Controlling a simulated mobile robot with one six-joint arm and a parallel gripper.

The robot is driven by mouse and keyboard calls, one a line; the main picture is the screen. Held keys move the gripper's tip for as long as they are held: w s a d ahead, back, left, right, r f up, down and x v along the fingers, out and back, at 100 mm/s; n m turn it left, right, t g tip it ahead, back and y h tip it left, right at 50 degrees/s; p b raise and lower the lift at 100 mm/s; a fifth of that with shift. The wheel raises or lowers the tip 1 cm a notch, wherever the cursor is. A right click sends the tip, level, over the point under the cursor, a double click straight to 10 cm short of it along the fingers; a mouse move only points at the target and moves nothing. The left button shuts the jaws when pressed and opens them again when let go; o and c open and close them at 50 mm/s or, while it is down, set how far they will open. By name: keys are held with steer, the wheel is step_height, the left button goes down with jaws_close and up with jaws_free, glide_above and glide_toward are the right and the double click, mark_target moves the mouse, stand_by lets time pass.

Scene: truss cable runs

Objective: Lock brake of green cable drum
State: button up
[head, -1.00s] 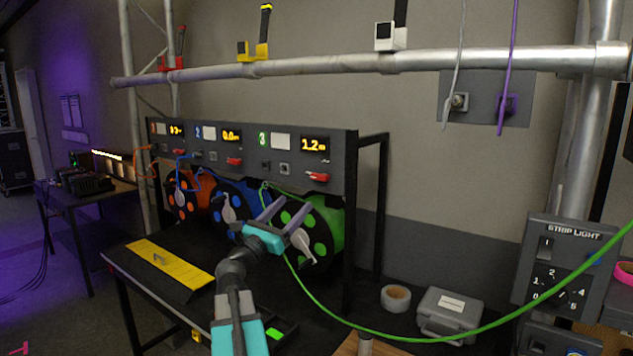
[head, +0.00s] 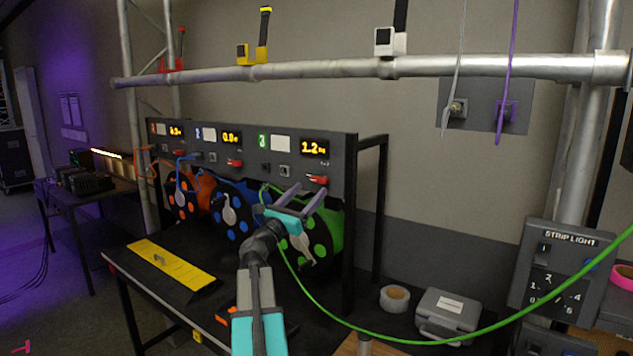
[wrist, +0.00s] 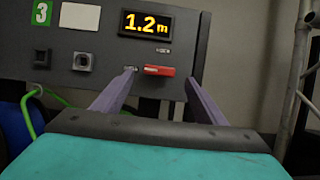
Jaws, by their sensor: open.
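The green cable drum (head: 326,238) sits at the right end of the drum rack, under the panel section marked 3. Its display (wrist: 147,24) reads 1.2 m. The red brake lever (head: 318,180) is on the panel below that display; in the wrist view the red lever (wrist: 159,71) lies level, pointing right. My gripper (head: 309,191) is open and empty in front of the panel. In the wrist view its two purple fingers (wrist: 160,76) stand on either side of the lever, which appears between them. I cannot tell how far the fingertips are from it.
Orange (head: 181,193) and blue (head: 232,210) drums stand to the left, with their own red levers above. The green cable (head: 350,325) runs from the drum across the front to the right. A grey case (head: 447,314) and tape roll (head: 395,299) lie at lower right.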

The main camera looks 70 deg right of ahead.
mark_target(317, 182)
steer(key=shift+p+x, duration=0.65)
steer(key=shift+x, duration=2.05)
steer(key=c, duration=0.9)
steer(key=shift+d, duration=0.25)
steer(key=shift+c, duration=0.8)
steer(key=shift+a, duration=0.25)
steer(key=shift+f, duration=0.15)
